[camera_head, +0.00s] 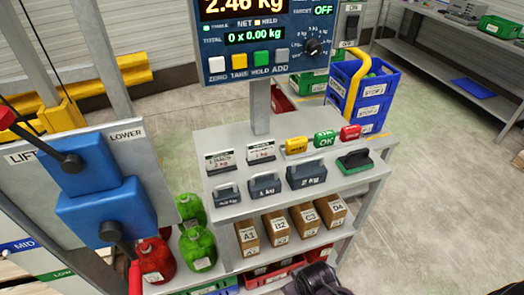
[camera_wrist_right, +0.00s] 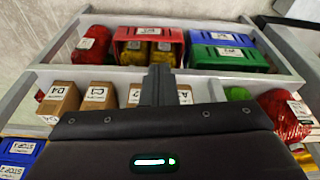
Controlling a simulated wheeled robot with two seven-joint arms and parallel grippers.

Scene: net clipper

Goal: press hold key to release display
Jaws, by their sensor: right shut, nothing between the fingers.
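The scale's display panel (camera_head: 260,40) stands on a grey post at the top of the head view. Its upper readout (camera_head: 243,7) shows 2.46 kg, and the small HOLD lamp beside NET looks lit. The green HOLD key (camera_head: 261,58) sits in the bottom row, between the yellow TARE key (camera_head: 239,61) and the grey ADD key (camera_head: 281,56). My right gripper is shut and empty in the wrist view (camera_wrist_right: 160,72), pointing toward the shelves, well below and apart from the keys. My left gripper is not in view.
Below the panel, a shelf unit (camera_head: 210,140) holds weights, labels, cartons and bottles. On the left is a board (camera_head: 130,150) marked LOWER with blue boxes and levers. Blue crates (camera_head: 370,88) stand behind. The floor at right is clear.

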